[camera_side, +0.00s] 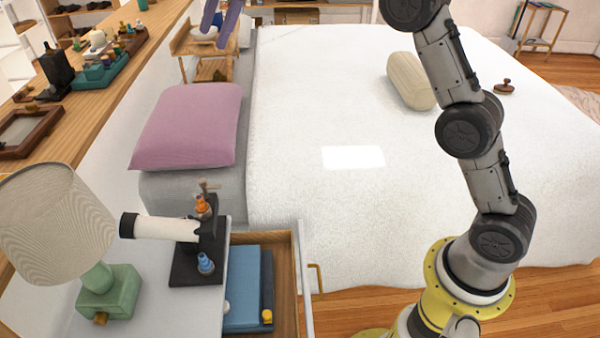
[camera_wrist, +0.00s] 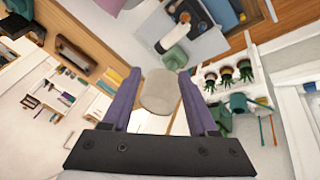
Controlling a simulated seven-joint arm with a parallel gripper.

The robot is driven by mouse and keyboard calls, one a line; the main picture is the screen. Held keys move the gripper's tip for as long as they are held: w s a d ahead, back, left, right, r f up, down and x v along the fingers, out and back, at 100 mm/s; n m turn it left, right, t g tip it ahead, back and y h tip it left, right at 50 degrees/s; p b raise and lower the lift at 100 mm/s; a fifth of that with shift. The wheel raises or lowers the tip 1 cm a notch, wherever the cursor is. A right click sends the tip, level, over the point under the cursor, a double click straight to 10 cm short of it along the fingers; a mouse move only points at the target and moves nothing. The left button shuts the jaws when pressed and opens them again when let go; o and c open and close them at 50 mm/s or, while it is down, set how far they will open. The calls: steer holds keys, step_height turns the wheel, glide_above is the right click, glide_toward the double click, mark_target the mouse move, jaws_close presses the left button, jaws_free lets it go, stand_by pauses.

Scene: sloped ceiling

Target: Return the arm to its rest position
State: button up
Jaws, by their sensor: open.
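My gripper (camera_side: 214,38) shows at the top of the side view as two purple fingers hanging down from above the frame. In the wrist view my gripper (camera_wrist: 160,74) has its purple fingers wide apart with nothing held between them. The beige lampshade (camera_wrist: 160,92) appears between the fingers there, but it is beyond them. My arm rises on the right side of the side view and leaves the frame at the top. The link between arm and gripper is out of view.
The lamp (camera_side: 52,222) stands on the nightstand at front left, beside a white-and-black tube on a stand (camera_side: 165,228). A drawer (camera_side: 283,318) is open below it. A wooden shelf (camera_side: 95,100) runs along the left. The white bed (camera_side: 310,110) has wide clear room.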

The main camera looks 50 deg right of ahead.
steer(key=s+d+r+m+t, duration=0.1)
steer(key=s+r+m, duration=0.15)
steer(key=s, duration=0.35)
steer(key=s+d+r+m, duration=0.1)
steer(key=s+r, duration=0.3)
steer(key=s, duration=0.2)
steer(key=s+d+m+t+h, duration=0.1)
steer(key=s+d+m+h, duration=0.15)
steer(key=s, duration=1.05)
steer(key=s+d+f+m, duration=0.2)
steer(key=s+f+m, duration=0.3)
steer(key=f, duration=0.5)
steer(key=s+d+f+m+h, duration=0.1)
steer(key=s+d+f+m, duration=0.1)
steer(key=s+f+m, duration=0.4)
steer(key=s+f, duration=0.4)
